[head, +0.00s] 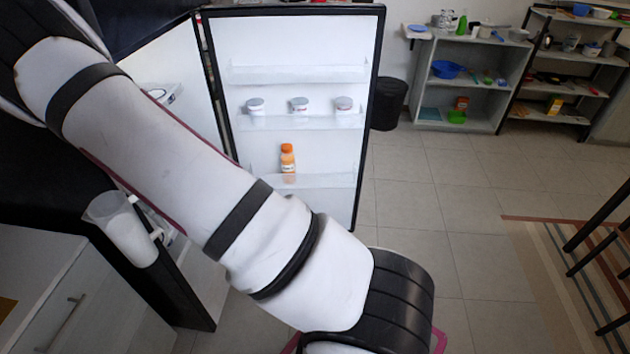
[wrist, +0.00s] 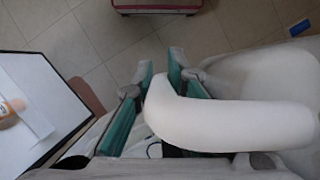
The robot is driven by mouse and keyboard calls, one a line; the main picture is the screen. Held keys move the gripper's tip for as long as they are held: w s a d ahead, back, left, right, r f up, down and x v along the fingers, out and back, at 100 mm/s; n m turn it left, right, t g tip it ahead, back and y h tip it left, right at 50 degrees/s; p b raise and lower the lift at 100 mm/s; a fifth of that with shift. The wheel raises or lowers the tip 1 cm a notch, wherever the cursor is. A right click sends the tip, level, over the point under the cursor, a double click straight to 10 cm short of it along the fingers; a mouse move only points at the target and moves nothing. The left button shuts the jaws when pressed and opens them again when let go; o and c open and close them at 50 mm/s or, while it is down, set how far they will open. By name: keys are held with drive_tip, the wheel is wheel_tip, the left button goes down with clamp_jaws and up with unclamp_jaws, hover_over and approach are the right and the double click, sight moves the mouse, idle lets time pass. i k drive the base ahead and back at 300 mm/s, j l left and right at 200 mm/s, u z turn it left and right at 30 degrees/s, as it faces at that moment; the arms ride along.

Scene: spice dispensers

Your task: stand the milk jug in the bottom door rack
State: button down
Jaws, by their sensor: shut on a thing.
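My gripper (wrist: 160,74) shows teal finger pads in the wrist view, shut on the white milk jug (wrist: 225,122). The jug's thick curved part starts between the fingers and runs right, with a large pale surface beyond it. The jug is held in the air beside the open fridge door; its base is not clear. In the head view my arm hides the gripper and jug. The bottom door rack (head: 320,181) is a clear shelf with an orange-capped bottle (head: 288,160) at its left. The rack's right part is free. The bottle also shows in the wrist view (wrist: 10,110).
The fridge door (head: 300,40) stands open. The rack above holds several white tubs (head: 300,104). A white cylindrical container (head: 120,228) is at the left. A black bin (head: 388,103) stands past the door. Tiled floor right of the door is clear.

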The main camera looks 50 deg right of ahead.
sight(335, 186)
drive_tip(key=i+j+z, duration=0.2)
drive_tip(key=z, duration=0.25)
drive_tip(key=i+j+z, duration=0.1)
drive_tip(key=j+z, duration=0.4)
drive_tip(key=l, duration=0.1)
